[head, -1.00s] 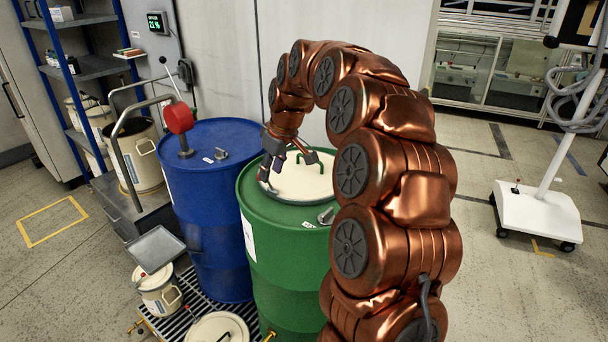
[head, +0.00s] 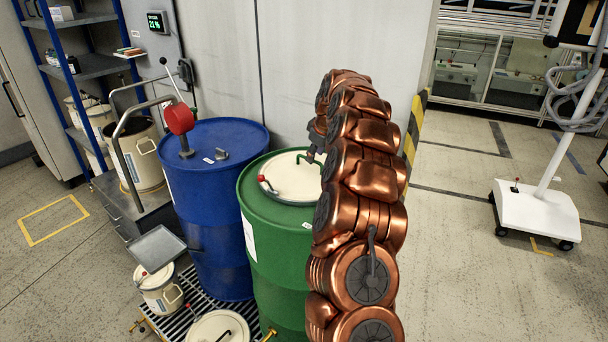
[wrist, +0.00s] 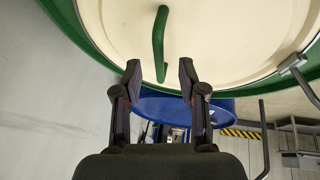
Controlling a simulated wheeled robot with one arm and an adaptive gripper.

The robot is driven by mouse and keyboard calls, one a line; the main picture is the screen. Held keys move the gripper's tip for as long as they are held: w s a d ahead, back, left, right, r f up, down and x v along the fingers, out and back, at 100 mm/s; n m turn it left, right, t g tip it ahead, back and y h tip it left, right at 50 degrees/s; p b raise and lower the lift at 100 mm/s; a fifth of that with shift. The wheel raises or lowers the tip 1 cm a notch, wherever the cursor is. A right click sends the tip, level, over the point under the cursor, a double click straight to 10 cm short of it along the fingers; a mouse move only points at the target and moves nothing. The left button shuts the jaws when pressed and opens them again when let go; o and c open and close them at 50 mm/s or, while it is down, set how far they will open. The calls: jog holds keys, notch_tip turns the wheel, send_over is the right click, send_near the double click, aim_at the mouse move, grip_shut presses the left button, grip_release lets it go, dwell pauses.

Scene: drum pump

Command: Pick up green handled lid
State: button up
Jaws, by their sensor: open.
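The cream lid (head: 290,184) with a green handle (head: 307,158) lies on top of the green drum (head: 270,240). In the wrist view the green handle (wrist: 159,42) stands out from the cream lid (wrist: 230,45), its lower end close to the gap between my fingers. My gripper (wrist: 158,75) is open, with one finger on each side of the handle's line, and holds nothing. In the head view my gripper (head: 312,150) is partly hidden by my arm at the lid's right side. The right part of the lid is hidden there too.
A blue drum (head: 212,200) with a red-handled pump (head: 180,118) stands left of the green drum. A red-tipped clamp (head: 268,184) sits at the lid's left edge. Another cream lid (head: 217,328) lies on the grating below. The wall (head: 300,60) is close behind.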

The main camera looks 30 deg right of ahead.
aim_at(304, 170)
jog(key=shift+w+f+p, duration=0.3)
jog(key=shift+w+p, duration=0.05)
jog(key=shift+p+x, duration=0.9)
jog(key=shift+x, duration=1.2)
jog(key=shift+w, duration=0.15)
jog(key=shift+c, duration=0.3)
grip_shut()
jog(key=shift+r, duration=0.1)
